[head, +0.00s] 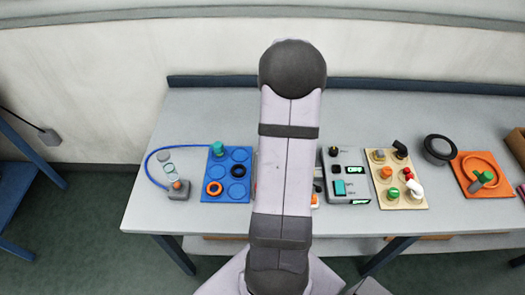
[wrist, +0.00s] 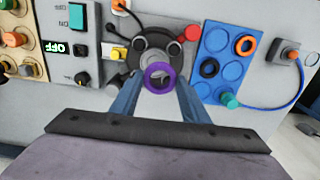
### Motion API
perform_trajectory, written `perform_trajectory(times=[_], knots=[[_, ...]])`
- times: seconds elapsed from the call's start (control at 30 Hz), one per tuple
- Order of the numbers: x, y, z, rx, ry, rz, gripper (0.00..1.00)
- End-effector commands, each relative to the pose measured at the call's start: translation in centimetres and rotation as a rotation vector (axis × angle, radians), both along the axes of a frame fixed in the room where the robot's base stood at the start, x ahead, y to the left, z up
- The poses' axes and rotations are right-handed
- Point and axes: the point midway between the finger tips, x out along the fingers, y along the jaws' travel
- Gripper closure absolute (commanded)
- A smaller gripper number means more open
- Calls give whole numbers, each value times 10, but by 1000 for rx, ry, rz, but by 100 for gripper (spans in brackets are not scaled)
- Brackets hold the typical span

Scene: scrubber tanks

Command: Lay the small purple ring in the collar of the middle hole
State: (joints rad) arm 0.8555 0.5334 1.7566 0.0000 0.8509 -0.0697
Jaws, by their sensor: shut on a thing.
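The small purple ring (wrist: 159,76) shows in the wrist view between the two blue fingers of my gripper (wrist: 159,82), which are shut on it. The ring appears in front of a round grey and black fixture (wrist: 158,46) with dark round knobs at its sides. The ring covers part of this fixture, so I cannot tell which hole lies behind it or whether the ring touches a collar. In the head view my arm hides the gripper, the ring and most of that fixture.
Left of my arm, a blue tray (head: 229,189) holds an orange ring (head: 214,188), a black ring (head: 238,171) and a teal part (head: 217,148). A grey switch panel (head: 346,178) and a beige knob board (head: 399,192) stand right. A red knob (wrist: 190,34) is near the fixture.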

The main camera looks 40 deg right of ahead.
Motion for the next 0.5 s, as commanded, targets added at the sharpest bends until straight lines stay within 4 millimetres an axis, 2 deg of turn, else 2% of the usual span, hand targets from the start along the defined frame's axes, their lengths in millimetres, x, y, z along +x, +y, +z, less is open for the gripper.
perform_trajectory(times=[0.2, 0.5], knots=[[-8, -10, 9, 0, 0, 0, 85], [-8, -10, 3, 1, 1, 1, 85]])
